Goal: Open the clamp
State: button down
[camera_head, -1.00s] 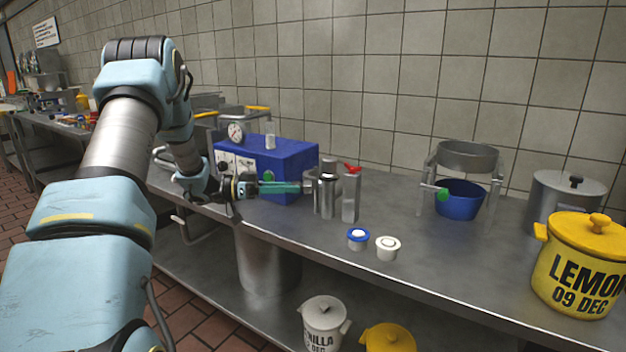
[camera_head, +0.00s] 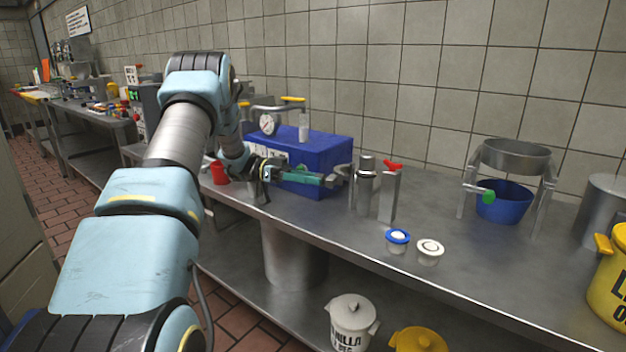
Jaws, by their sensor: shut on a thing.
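The clamp (camera_head: 340,177) is a small grey metal piece at the left side of an upright steel cylinder (camera_head: 365,190). A steel block with a red handle (camera_head: 393,164) stands just right of the cylinder. My gripper (camera_head: 326,181), with long teal fingers, reaches in from the left, roughly level, in front of the blue machine. Its tips are at the clamp and shut on it. The exact grip is too small to make out, and I cannot tell how far the clamp is open.
A blue machine with a gauge (camera_head: 325,150) stands behind my gripper. A red cup (camera_head: 219,173) is left of it. Two small lidded cups, blue-rimmed (camera_head: 397,240) and white (camera_head: 430,252), stand in front. A blue bucket (camera_head: 505,203) sits under a steel stand.

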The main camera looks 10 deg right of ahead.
jog(key=c, duration=0.5)
grip_release()
jog(key=b+v, duration=0.1)
jog(key=v, duration=0.9)
jog(key=shift+w+a, duration=0.15)
jog(key=shift+a, duration=0.15)
